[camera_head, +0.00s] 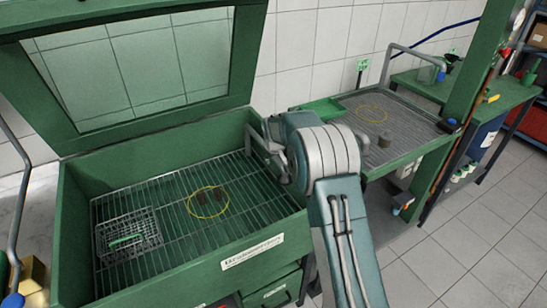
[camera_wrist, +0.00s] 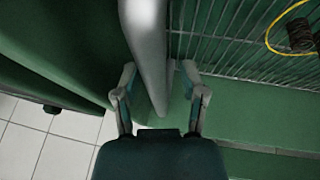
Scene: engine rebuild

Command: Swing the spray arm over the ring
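The spray arm is a grey bent pipe (camera_head: 262,145) at the right inner wall of the green wash tank (camera_head: 75,235). A thin yellow ring (camera_head: 207,202) lies on the tank's grid, left of the pipe, with two small dark brown parts inside it. In the wrist view the pipe (camera_wrist: 150,50) runs between the fingers of my gripper (camera_wrist: 158,72). The fingers are spread, with a gap showing at the right finger. The ring (camera_wrist: 275,22) shows at the upper right there, with a dark part.
A wire basket (camera_head: 128,235) stands on the grid at the left. The tank's windowed lid (camera_head: 245,55) is raised. A second bench at the right has its own yellow ring (camera_head: 371,113), bent pipe (camera_head: 388,65) and dark cylinder (camera_head: 385,141). A green post (camera_head: 465,85) stands beside it.

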